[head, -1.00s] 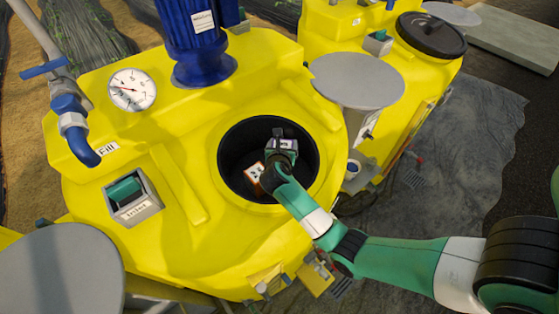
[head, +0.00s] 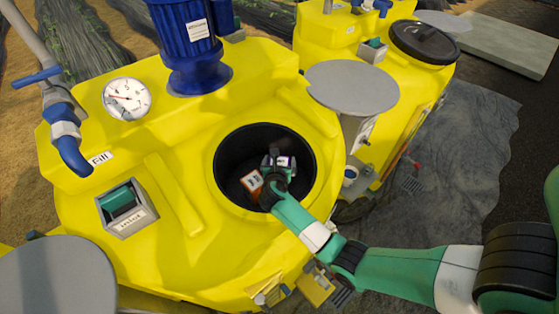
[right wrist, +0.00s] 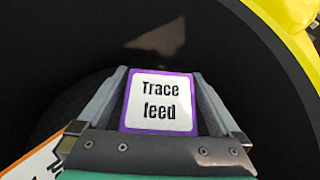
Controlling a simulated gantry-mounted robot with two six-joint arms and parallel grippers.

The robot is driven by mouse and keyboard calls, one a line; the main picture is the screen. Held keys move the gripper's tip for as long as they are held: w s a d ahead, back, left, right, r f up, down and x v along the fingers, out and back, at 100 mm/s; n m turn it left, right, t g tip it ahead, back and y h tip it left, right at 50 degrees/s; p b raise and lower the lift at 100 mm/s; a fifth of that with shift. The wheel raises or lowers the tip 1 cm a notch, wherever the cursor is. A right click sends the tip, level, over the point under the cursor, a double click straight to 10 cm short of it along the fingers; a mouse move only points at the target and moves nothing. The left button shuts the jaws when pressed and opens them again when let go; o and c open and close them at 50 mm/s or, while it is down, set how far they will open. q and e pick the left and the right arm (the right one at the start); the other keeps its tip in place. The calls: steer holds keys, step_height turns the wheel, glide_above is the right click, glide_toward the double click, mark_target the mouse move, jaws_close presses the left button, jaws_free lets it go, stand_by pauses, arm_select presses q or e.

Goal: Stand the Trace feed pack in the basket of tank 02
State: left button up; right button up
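The Trace feed pack (right wrist: 160,101) is white-faced with a purple border, and its label reads upright in the right wrist view. My right gripper (right wrist: 160,95) is shut on it, with one finger along each side. In the head view the right gripper (head: 279,166) reaches into the round black basket (head: 235,150) in the top of the near yellow tank (head: 190,240). The pack is inside the opening. I cannot tell whether it touches the basket floor. No tank number is readable. My left gripper is not in view.
An orange-and-white pack (head: 251,182) is in the basket, left of my gripper; its edge shows at lower left in the wrist view (right wrist: 35,160). A grey round plate (head: 352,86) stands right of the opening. A blue motor (head: 190,45) rises behind. A second yellow tank has a black lid (head: 425,42).

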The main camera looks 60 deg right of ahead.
steer(key=shift+a+r, duration=0.1)
steer(key=shift+r, duration=0.15)
steer(key=p+v, duration=0.1)
steer(key=v, duration=1)
steer(key=shift+a, duration=0.35)
steer(key=shift+s+r, duration=0.1)
steer(key=shift+s, duration=0.05)
